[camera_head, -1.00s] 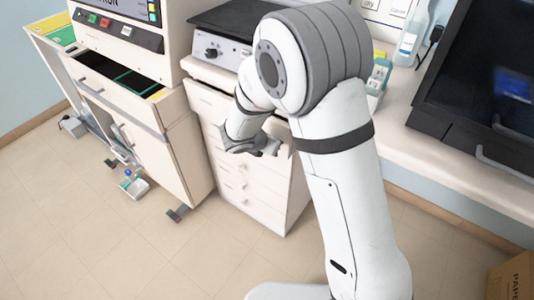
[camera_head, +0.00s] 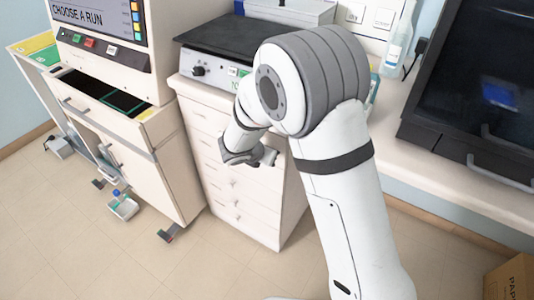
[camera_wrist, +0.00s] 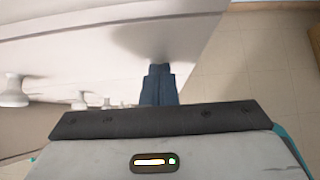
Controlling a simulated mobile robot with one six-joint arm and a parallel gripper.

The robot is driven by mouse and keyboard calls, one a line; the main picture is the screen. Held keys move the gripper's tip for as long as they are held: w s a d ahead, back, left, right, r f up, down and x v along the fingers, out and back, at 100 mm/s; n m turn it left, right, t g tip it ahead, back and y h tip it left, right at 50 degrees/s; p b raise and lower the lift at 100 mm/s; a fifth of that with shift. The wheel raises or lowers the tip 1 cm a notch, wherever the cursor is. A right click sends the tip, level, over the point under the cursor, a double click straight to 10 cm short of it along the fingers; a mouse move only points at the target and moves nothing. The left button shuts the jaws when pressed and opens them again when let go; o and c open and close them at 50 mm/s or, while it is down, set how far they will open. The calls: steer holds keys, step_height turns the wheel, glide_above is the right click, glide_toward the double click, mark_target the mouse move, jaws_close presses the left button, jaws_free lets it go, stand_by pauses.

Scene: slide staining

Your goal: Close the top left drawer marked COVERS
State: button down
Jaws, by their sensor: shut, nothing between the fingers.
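The white chest of drawers (camera_head: 262,213) stands centre in the head view, with several stacked fronts and small round knobs. Its upper left front (camera_head: 200,117) looks flush with the chest. I cannot read a COVERS mark, and my arm hides the upper right part of the chest. My gripper (camera_head: 266,157) is at the upper right of the chest front. In the wrist view its dark fingers (camera_wrist: 159,85) are together and empty, at a smooth pale panel (camera_wrist: 150,30). I cannot tell whether they touch it. Knobs (camera_wrist: 14,92) show at the left.
Left of the chest, a cabinet under the staining machine (camera_head: 105,30) has an open top drawer (camera_head: 105,97) with dark and green contents. A small tray (camera_head: 124,208) is low beside it. A black-topped device (camera_head: 222,50) sits on the chest. Floor in front is clear.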

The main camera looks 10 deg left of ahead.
steer(key=s+a+f+p+v, duration=0.1)
steer(key=s+f+v, duration=0.1)
steer(key=v, duration=1.1)
steer(key=s+d+r+m+g+p, duration=0.2)
steer(key=d+r+m, duration=0.4)
steer(key=d+m, duration=0.3)
steer(key=s+d+r+m+g+p, duration=0.25)
steer(key=d+r+m, duration=0.3)
steer(key=d, duration=0.55)
steer(key=s+d+r+m+y+p, duration=0.2)
steer(key=s+d+r+m, duration=0.1)
steer(key=m, duration=0.5)
steer(key=s+d+r+m+g+y+p, duration=0.1)
steer(key=s+d+r+m, duration=0.3)
steer(key=s+m, duration=0.4)
steer(key=shift+s+d+y+p, duration=0.25)
steer(key=shift+d+y+p, duration=0.2)
steer(key=shift+p, duration=0.2)
steer(key=shift+m, duration=0.25)
